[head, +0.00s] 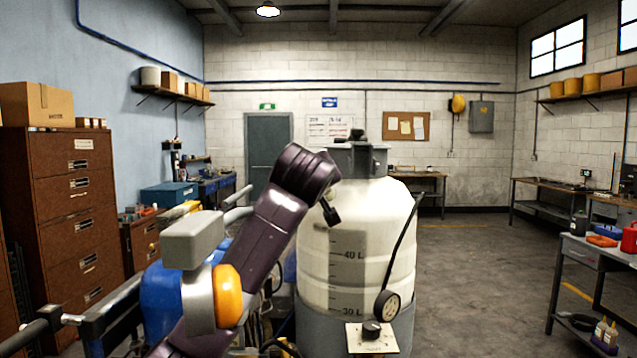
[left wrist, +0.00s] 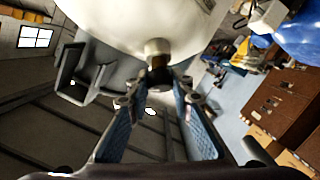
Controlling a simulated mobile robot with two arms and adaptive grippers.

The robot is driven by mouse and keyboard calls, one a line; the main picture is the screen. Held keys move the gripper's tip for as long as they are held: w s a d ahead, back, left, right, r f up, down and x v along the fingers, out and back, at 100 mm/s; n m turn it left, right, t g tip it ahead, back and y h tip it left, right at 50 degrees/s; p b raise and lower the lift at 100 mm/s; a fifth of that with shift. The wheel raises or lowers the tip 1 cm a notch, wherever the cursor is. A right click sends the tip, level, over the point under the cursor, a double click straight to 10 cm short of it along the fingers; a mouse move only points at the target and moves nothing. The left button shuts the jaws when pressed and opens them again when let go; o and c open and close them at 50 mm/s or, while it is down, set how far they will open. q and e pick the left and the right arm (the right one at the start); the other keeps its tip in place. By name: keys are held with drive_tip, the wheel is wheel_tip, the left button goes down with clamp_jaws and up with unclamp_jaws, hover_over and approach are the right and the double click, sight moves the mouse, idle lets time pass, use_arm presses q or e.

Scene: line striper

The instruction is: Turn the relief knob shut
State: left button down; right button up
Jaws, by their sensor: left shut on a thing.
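The white tank (head: 355,235) with litre marks stands upright at the middle of the head view. In the left wrist view the tank (left wrist: 140,20) fills the top, and a pale stub on it ends in a small dark knob (left wrist: 159,76), which looks like the relief knob. My left gripper (left wrist: 158,90) has its blue-padded fingers on either side of this knob and is shut on it.
A grey cap block (head: 358,158) tops the tank. A round dial (head: 387,304) on a black hose and a pale plate (head: 358,343) with a dark knob (head: 371,329) sit low in front. A brown drawer cabinet (head: 75,200) stands left; the floor to the right (head: 470,270) is clear.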

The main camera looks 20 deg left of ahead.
use_arm(q)
drive_tip(key=shift+d+r+n+g+y+p, duration=0.15)
drive_tip(key=shift+n+g+y+p, duration=0.4)
drive_tip(key=shift+n, duration=0.55)
drive_tip(key=n+g+y+p, duration=0.1)
drive_tip(key=n+g+p, duration=0.1)
drive_tip(key=n+p, duration=0.1)
drive_tip(key=n+g+p, duration=0.2)
drive_tip(key=n+p, duration=0.1)
drive_tip(key=p, duration=0.2)
drive_tip(key=shift+r+n+g+y+p, duration=0.1)
drive_tip(key=shift+n+g+y+p, duration=0.15)
drive_tip(key=shift+n+y+p, duration=0.15)
drive_tip(key=shift+f+n+g+p, duration=0.3)
drive_tip(key=shift+n+g+p, duration=0.5)
drive_tip(key=shift+p, duration=0.45)
drive_tip(key=c, duration=1.7)
unclamp_jaws()
drive_tip(key=shift+a, duration=0.2)
drive_tip(key=v, duration=1.2)
